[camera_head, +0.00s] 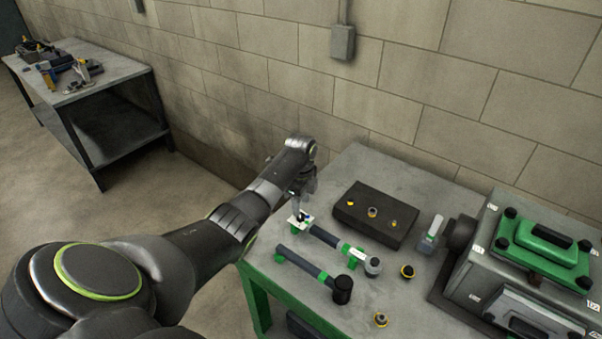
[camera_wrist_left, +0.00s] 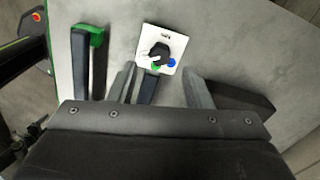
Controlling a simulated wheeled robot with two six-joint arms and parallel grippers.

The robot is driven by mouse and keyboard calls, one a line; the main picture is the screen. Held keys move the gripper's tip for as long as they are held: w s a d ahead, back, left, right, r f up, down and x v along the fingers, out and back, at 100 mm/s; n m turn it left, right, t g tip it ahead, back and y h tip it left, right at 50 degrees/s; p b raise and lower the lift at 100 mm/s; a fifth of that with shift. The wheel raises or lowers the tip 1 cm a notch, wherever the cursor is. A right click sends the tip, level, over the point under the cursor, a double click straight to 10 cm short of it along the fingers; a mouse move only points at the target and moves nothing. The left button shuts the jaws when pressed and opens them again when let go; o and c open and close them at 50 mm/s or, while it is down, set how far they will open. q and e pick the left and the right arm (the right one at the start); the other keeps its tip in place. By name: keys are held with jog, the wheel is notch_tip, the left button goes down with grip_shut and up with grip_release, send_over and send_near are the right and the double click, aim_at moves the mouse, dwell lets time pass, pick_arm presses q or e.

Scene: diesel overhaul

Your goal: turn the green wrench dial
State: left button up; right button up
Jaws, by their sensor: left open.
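A small white plate with a black knob, the dial (camera_wrist_left: 159,52), lies on the grey table top; a blue dot and a green mark show beside the knob. In the head view the plate (camera_head: 298,221) sits at the handle end of a dark wrench-like tool (camera_head: 325,236), partly hidden by my left gripper. My left gripper (camera_head: 302,200) points down over the plate. In the left wrist view my left gripper (camera_wrist_left: 158,74) is open, with the knob just beyond and between its fingertips; I cannot tell whether they touch it. My right gripper is out of view.
A second dark tool (camera_head: 305,265) with a green holder lies nearer the front edge. A black block (camera_head: 376,213) with small parts is behind. Several loose fittings lie around, and a grey and green machine (camera_head: 520,265) fills the right. Another workbench (camera_head: 110,80) stands far left.

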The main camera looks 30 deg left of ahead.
pick_arm(q)
notch_tip(320, 180, up, 13)
dwell(0.3)
dwell(0.4)
